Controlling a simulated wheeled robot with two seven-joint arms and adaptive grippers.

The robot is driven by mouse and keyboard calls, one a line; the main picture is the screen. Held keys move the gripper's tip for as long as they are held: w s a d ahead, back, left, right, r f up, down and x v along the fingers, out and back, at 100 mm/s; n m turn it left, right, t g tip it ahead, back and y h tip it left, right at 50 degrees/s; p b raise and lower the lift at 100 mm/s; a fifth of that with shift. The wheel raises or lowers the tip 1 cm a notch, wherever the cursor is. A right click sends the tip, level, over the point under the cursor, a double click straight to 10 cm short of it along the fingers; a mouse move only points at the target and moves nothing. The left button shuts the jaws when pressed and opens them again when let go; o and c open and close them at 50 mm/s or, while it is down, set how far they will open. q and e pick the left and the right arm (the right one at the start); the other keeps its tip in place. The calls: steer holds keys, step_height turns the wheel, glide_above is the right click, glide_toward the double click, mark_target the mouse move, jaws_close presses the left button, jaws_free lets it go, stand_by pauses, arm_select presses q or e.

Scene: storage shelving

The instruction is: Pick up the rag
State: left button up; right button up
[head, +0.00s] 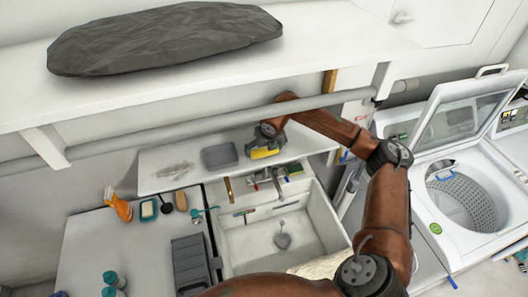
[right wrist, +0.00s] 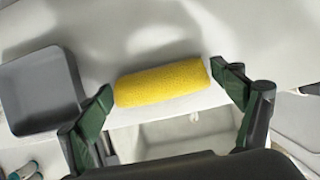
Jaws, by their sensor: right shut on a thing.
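The rag (head: 265,153) appears to be the yellow, rough-textured roll at the wall shelf above the sink. It also shows lengthwise in the right wrist view (right wrist: 162,84). My right gripper (head: 268,139) reaches over the shelf and is shut on the roll, with one green-padded finger at each end. Whether the roll still touches the shelf is hard to tell. My left gripper is not in the head view.
A grey tray (head: 220,156) lies left of the rag on the shelf (head: 165,172). The white sink (head: 318,225) is below, with a cream cloth (head: 322,265) at its front. An open washing machine (head: 450,180) stands right. A pipe (head: 190,125) runs above the shelf.

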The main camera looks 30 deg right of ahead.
mark_target(264, 149)
steer(key=c, duration=0.4)
steer(key=shift+r, duration=0.1)
steer(key=shift+r, duration=0.55)
step_height(264, 149, up, 2)
steer(key=shift+r+b, duration=0.2)
steer(key=shift+b, duration=0.35)
steer(key=s+a+b, duration=0.1)
steer(key=s, duration=0.4)
steer(key=s+a+b, duration=0.1)
steer(key=s, duration=0.5)
steer(key=s+a+b, duration=0.1)
steer(key=s+a, duration=0.1)
steer(key=s, duration=0.4)
steer(key=shift+s+a+f, duration=0.1)
steer(key=shift+s, duration=0.15)
steer(key=o, duration=0.6)
steer(key=c, duration=0.5)
steer(key=shift+o, duration=0.2)
